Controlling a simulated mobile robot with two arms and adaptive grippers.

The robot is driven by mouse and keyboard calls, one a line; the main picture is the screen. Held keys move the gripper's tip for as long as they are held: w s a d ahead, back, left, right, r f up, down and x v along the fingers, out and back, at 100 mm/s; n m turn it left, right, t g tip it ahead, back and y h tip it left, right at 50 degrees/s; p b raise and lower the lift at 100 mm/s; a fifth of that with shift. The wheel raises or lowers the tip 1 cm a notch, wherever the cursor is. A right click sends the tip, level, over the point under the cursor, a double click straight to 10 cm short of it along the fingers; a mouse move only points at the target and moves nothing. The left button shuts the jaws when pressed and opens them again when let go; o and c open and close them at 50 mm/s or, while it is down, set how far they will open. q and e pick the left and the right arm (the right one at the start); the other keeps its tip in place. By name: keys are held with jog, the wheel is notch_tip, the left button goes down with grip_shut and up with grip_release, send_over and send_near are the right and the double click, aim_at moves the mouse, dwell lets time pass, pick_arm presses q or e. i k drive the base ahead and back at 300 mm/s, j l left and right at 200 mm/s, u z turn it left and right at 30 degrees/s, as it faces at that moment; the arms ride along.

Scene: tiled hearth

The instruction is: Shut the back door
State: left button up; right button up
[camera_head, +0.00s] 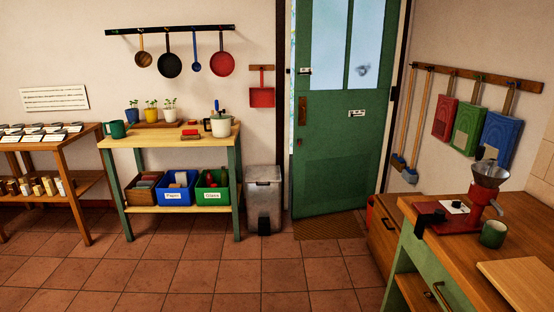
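The green back door (338,165) stands at the back wall, right of centre in the head view. It has glass panes (368,45) in its upper half, a brown handle plate (302,110) near its left edge and a letter slot (356,113). The door is ajar: a narrow bright gap (292,60) shows the outside between its left edge and the frame. Its lower left corner comes nearer to me than its lower right, so it appears swung slightly into the room. Neither of my grippers is in view.
A brown doormat (330,229) lies at the door's foot. A grey pedal bin (264,199) stands left of the door. A wooden counter (470,240) with a red grinder (462,217) is at the right. The tiled floor (220,270) in front is clear.

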aim_at(349, 46)
jog(key=i, duration=1.15)
jog(key=i+j+z, duration=0.15)
jog(key=i, duration=1)
